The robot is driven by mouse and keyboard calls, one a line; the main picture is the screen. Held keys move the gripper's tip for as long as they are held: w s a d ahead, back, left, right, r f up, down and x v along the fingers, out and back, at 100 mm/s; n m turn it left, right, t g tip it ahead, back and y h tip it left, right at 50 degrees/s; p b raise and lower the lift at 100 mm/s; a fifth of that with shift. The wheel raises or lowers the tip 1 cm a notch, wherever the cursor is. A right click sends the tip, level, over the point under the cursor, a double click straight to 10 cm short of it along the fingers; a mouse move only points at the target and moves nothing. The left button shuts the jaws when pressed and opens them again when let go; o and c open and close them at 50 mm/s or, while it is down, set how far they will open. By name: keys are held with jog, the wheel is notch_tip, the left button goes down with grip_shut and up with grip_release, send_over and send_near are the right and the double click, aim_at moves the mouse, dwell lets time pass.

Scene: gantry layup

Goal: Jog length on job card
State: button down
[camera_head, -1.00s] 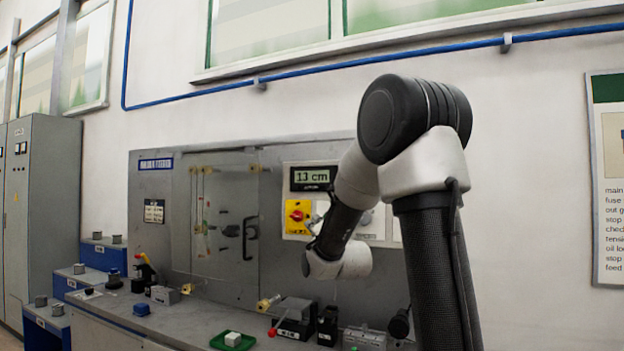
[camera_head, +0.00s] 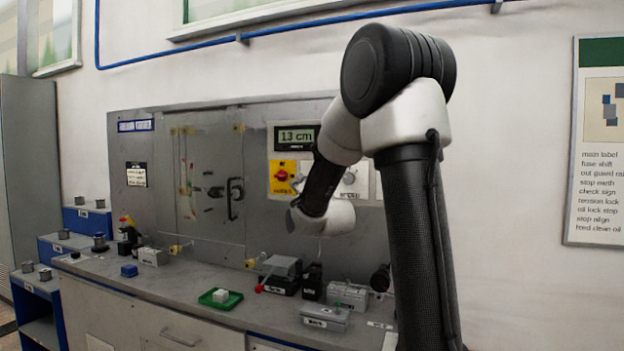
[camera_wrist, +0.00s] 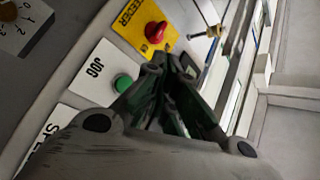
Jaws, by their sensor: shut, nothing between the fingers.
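A dark display (camera_head: 297,136) on the grey machine panel reads 13 cm in the head view. In the wrist view a white plate marked JOG (camera_wrist: 92,72) carries a green button (camera_wrist: 122,83). My gripper (camera_wrist: 170,68) is shut and empty, its tips just right of the green button; whether they touch anything is unclear. In the head view my arm hides the jog plate and the gripper tips. A small dark card with light lettering (camera_head: 136,174) is on the panel's left; its text is too small to read, and I cannot tell if it is the job card.
A yellow plate with a red knob (camera_wrist: 155,33) is close beyond the gripper. A dial (camera_wrist: 12,13) is at the wrist view's upper left. The bench holds a green tray (camera_head: 206,300), a grey box with a red-knobbed lever (camera_head: 283,266) and a blue block (camera_head: 129,270).

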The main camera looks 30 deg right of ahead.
jog(key=shift+w+d, duration=0.75)
jog(key=shift+d, duration=0.25)
jog(key=shift+w+d, duration=0.75)
jog(key=shift+d, duration=0.2)
jog(key=shift+d, duration=0.1)
jog(key=shift+w+d, duration=0.25)
